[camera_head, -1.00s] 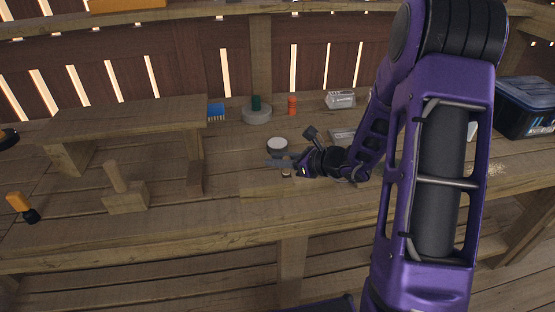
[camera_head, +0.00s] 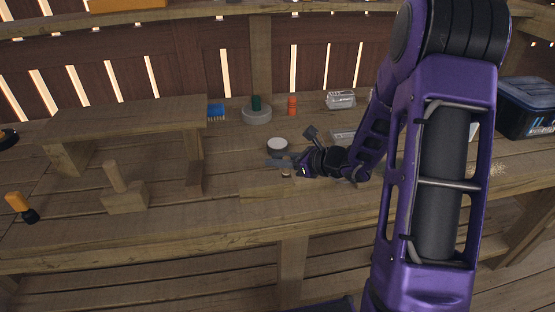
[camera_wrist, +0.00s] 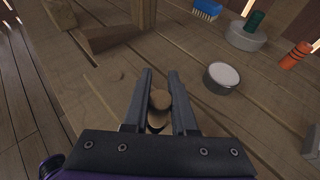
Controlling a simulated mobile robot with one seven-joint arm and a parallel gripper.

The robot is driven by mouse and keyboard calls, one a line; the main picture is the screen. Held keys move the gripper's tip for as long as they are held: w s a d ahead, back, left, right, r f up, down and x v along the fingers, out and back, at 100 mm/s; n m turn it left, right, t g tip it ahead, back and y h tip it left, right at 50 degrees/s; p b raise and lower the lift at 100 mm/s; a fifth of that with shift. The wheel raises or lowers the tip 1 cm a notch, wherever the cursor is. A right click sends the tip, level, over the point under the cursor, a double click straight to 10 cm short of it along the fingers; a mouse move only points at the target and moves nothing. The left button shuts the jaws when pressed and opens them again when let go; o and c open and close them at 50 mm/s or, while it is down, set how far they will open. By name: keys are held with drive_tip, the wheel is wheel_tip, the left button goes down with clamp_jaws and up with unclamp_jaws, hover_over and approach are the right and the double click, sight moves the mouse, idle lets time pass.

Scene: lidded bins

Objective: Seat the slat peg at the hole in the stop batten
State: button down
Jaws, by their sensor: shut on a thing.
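The slat peg (camera_wrist: 160,99) is a small brown wooden piece with a rounded top, between the two fingers of my gripper (camera_wrist: 160,76) in the wrist view. My gripper is shut on it. In the head view my gripper (camera_head: 280,164) is low over the bench, and a small part of the peg (camera_head: 286,174) shows beside the fingers. A pale wooden strip (camera_head: 310,188) just in front of the gripper may be the stop batten. I cannot make out its hole, and the peg's lower end is hidden.
A round tin with a white lid (camera_head: 277,146) stands close behind my gripper. Farther back are a grey base with a green cylinder (camera_head: 257,114), an orange cylinder (camera_head: 292,105) and a blue brush (camera_head: 216,112). A wooden block with a dowel (camera_head: 125,197) stands left.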

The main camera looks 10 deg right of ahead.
drive_tip(key=shift+f+b, duration=0.95)
drive_tip(key=shift+f, duration=0.1)
idle(0.4)
drive_tip(key=c, duration=0.6)
unclamp_jaws()
drive_tip(key=shift+c, duration=0.2)
drive_tip(key=shift+s, duration=0.1)
drive_tip(key=p+v, duration=0.2)
drive_tip(key=v, duration=1.5)
drive_tip(key=shift+d+r, duration=0.2)
